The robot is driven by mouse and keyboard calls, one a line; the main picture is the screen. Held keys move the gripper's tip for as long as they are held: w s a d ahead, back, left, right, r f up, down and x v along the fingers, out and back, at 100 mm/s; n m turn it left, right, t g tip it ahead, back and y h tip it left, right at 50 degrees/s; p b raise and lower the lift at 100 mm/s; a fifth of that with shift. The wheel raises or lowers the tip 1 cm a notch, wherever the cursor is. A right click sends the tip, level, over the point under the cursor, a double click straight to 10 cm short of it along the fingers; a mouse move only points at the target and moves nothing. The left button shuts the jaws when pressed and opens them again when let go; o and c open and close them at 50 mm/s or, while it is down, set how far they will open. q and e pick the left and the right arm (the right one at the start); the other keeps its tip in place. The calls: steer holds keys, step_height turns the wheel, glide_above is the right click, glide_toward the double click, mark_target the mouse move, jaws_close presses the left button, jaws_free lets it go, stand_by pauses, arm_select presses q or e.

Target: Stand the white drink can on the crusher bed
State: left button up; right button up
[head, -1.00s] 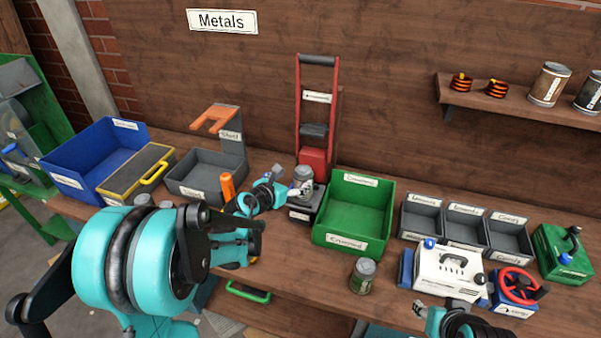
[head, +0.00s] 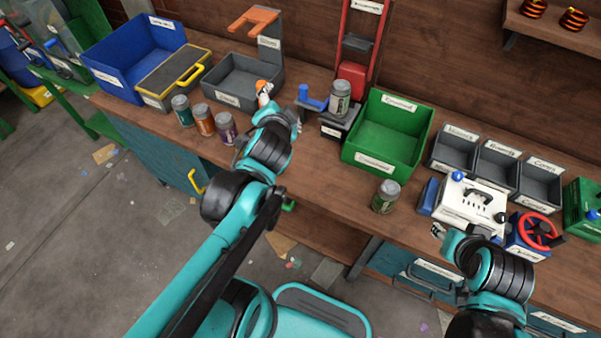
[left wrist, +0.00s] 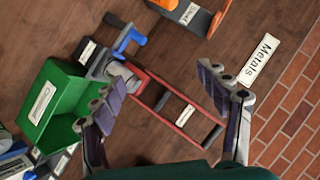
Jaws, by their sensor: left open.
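The white drink can (head: 340,97) stands upright on the dark crusher bed (head: 345,121), in front of the red crusher frame (head: 361,40). In the left wrist view the can (left wrist: 124,73) shows beside the blue lever (left wrist: 131,40). My left gripper (head: 281,107) is open and empty, left of the can and apart from it. Its two spread fingers show in the left wrist view (left wrist: 168,92) with nothing between them. My right gripper (head: 438,230) is low at the right, by the white machine; its jaws are too small to tell.
A green bin (head: 376,160) stands right of the crusher, with a green can (head: 386,196) in front. Green (head: 182,111), orange (head: 204,119) and purple (head: 226,128) cans stand near the front edge at left. A grey tray (head: 232,99) lies behind my left gripper.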

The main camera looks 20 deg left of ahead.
arm_select(q)
steer(key=s+d+f+n+g+h, duration=0.4)
steer(key=s+d+f, duration=0.4)
steer(key=s+d, duration=0.2)
steer(key=shift+s+f+n+g+h, duration=0.4)
steer(key=shift+s+n, duration=0.15)
steer(key=shift+n, duration=0.25)
